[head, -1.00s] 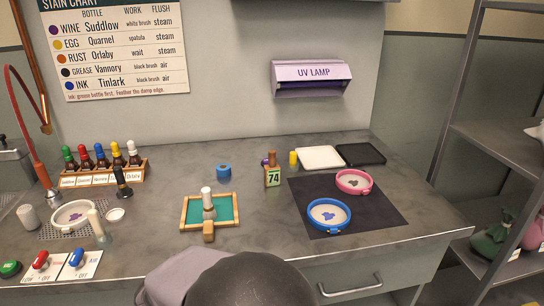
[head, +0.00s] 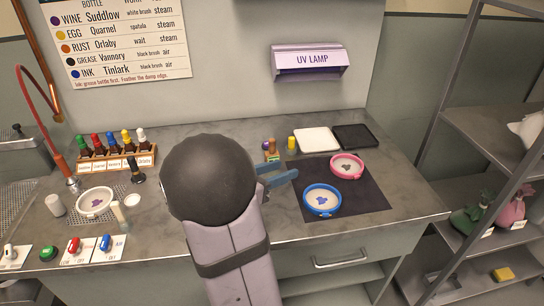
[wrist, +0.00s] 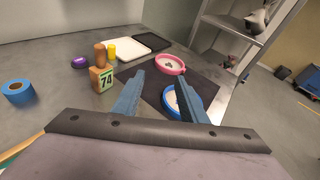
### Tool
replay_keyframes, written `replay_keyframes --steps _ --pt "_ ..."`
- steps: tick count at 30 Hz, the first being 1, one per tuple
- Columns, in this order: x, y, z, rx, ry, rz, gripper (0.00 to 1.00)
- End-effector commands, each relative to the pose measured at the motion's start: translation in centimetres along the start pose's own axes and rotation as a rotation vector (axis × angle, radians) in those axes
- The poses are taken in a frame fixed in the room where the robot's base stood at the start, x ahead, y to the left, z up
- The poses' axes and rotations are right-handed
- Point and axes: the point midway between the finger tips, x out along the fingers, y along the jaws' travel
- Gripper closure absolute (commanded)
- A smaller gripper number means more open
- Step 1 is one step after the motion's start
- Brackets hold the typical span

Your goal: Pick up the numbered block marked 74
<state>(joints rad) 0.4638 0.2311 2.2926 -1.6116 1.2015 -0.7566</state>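The block marked 74 (wrist: 103,79) is a small wooden block with a green number label. In the wrist view it stands on the counter left of my gripper's fingers, with a brown cylinder (wrist: 100,53) at its top. In the head view the block (head: 271,156) shows only in part, just above my fingers; its lower part is hidden. My gripper (wrist: 168,92) has its two blue fingers apart with nothing held between them. It is in front of the block and to its right, not touching it in the wrist view. My arm covers the middle of the counter in the head view.
A yellow cylinder (head: 291,142) and a purple item (wrist: 81,62) stand close to the block. A white tray (head: 317,140) and a black tray (head: 356,136) lie behind. Blue (head: 322,200) and pink (head: 347,166) hoops rest on a dark mat (head: 370,200). A blue roll (wrist: 18,92) is left.

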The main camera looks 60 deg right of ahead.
Motion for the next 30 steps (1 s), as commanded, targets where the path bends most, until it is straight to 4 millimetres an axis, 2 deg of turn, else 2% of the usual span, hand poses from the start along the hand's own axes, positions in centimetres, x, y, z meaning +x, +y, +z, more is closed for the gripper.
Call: replay_keyframes --steps 3,6,10,15,20,30 --pt "1.6 4.1 2.9 0.029 -0.124 0.094 0.61" --pt "2.3 6.8 4.5 0.051 -0.2 0.169 0.61" --pt "2.6 9.1 5.8 0.068 -0.261 0.236 0.61" --pt "2.7 10.3 6.4 0.076 -0.289 0.273 0.61" --pt "2.8 10.4 6.0 0.073 -0.289 0.274 0.61" --pt "4.0 10.8 1.8 0.069 -0.287 0.273 0.61"
